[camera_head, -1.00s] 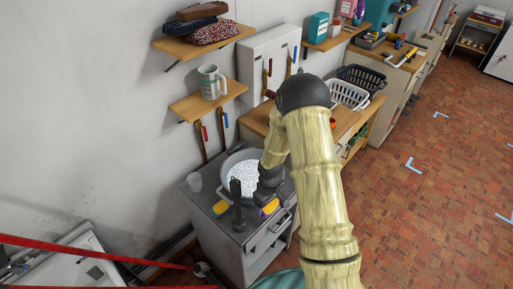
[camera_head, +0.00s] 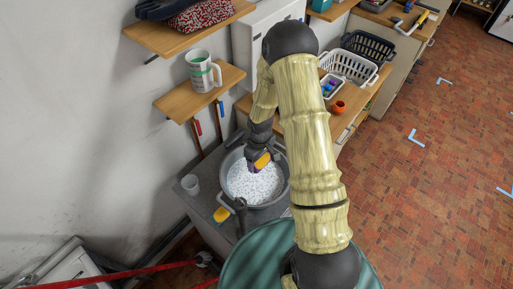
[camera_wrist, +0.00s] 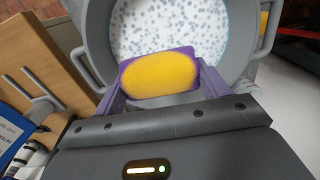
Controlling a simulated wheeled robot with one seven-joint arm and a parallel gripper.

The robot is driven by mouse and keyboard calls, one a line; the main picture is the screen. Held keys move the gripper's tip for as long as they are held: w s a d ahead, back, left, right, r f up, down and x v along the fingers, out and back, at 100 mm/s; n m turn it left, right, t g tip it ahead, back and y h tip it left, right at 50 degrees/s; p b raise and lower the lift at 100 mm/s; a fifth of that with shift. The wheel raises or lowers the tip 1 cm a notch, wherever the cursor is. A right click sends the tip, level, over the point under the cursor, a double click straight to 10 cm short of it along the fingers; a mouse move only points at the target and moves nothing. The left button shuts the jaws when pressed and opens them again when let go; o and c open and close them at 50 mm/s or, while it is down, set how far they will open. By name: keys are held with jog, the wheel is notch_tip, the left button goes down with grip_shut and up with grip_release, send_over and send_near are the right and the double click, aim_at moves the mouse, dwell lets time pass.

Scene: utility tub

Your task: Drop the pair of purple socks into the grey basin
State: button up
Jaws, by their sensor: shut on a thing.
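The grey basin (camera_head: 284,192) stands on the grey tub unit and holds a white, speckled, foamy-looking fill; in the wrist view its rim and wall (camera_wrist: 98,40) show close beyond my fingers. My gripper (camera_head: 258,162) is shut on a small purple bundle with a yellow face, which I take for the pair of purple socks (camera_head: 263,160). The socks also show in the wrist view (camera_wrist: 160,75), between my fingertips, in front of the white fill. They appear held over the basin, near its rim; the exact height is unclear.
A white basket (camera_head: 350,66) is on the counter to the right.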

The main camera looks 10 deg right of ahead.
jog(key=shift+w, duration=0.15)
jog(key=shift+d+r, duration=0.1)
jog(key=shift+s, duration=0.2)
jog(key=shift+w, duration=0.1)
jog(key=shift+w+f+b, duration=0.1)
jog(key=shift+f+b, duration=0.4)
jog(key=shift+f, duration=0.15)
jog(key=f+b, duration=0.1)
jog(key=f, duration=0.1)
jog(key=f+b, duration=0.2)
jog(key=shift+s+f, duration=0.2)
jog(key=shift+f, duration=0.2)
